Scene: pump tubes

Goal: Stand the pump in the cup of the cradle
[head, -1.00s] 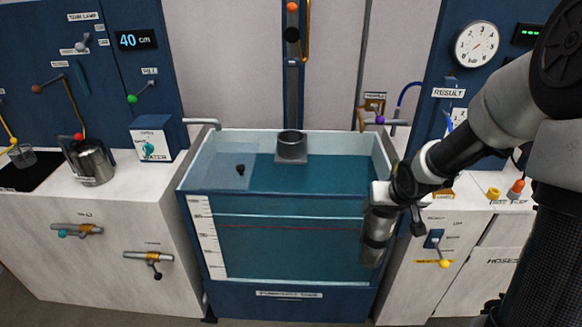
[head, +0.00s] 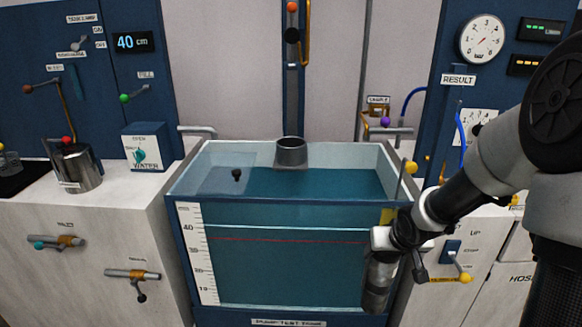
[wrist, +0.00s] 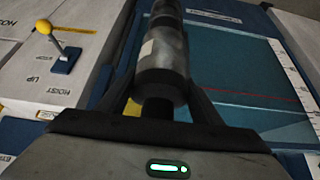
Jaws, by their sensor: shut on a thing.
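The pump (head: 377,285) is a dark grey metal cylinder. My gripper (head: 382,257) is shut on its upper end, and the pump hangs nearly upright before the right part of the tank's front. In the wrist view the pump (wrist: 162,62) extends away from between the fingers (wrist: 158,105), with a pale label on its side. The cradle's cup (head: 290,152) is a grey open ring at the tank's back edge, below a vertical blue rail. The cup looks empty from this angle, and is left of and beyond my gripper. The wrist view does not show it.
The water tank (head: 184,250) has raised rims and a level scale. A small dark object (head: 237,174) shows inside at left. A yellow-knobbed lever (head: 464,277) is on the right cabinet near my gripper. A steel jug (head: 76,168) stands left.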

